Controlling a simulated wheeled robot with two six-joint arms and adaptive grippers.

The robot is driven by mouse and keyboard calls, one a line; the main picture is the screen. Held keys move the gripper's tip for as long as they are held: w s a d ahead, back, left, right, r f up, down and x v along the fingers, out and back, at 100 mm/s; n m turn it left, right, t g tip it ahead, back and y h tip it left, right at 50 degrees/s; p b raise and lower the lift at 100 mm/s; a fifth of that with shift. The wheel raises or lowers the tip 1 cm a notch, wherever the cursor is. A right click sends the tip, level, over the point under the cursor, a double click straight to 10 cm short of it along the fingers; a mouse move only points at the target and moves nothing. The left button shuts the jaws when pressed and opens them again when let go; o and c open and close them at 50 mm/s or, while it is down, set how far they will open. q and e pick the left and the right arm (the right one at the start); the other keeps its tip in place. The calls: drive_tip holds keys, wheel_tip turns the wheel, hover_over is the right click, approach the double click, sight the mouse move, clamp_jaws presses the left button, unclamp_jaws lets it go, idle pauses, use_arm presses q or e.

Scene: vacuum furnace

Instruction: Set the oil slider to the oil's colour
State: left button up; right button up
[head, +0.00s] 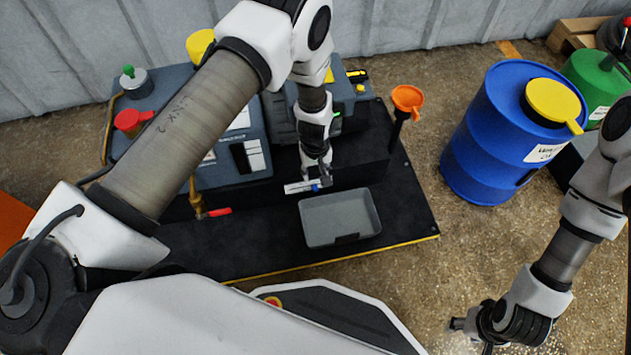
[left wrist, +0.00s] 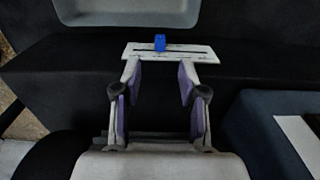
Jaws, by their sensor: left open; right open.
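The oil slider is a white slotted plate (left wrist: 200,56) with a small blue knob (left wrist: 160,42) near the middle of its slot. In the head view the plate (head: 293,188) lies on the black base's raised step, with the knob (head: 317,187) partly hidden by my gripper. My left gripper (left wrist: 158,80) is open and empty, its two fingers reaching the plate's near edge on either side of the knob, apart from it. It also shows in the head view (head: 317,178). My right gripper (head: 462,326) is at the lower right, away from the slider. I cannot make out the oil's colour.
A grey tray (head: 340,218) sits in front of the slider. A brass valve with a red handle (head: 218,212) is to its left. An orange funnel (head: 407,99) stands at the right. A blue drum (head: 484,150) stands on the floor, beside a green drum (head: 590,78).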

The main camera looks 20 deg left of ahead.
use_arm(q)
wheel_tip(320, 180, up, 4)
drive_tip(key=shift+r, duration=0.25)
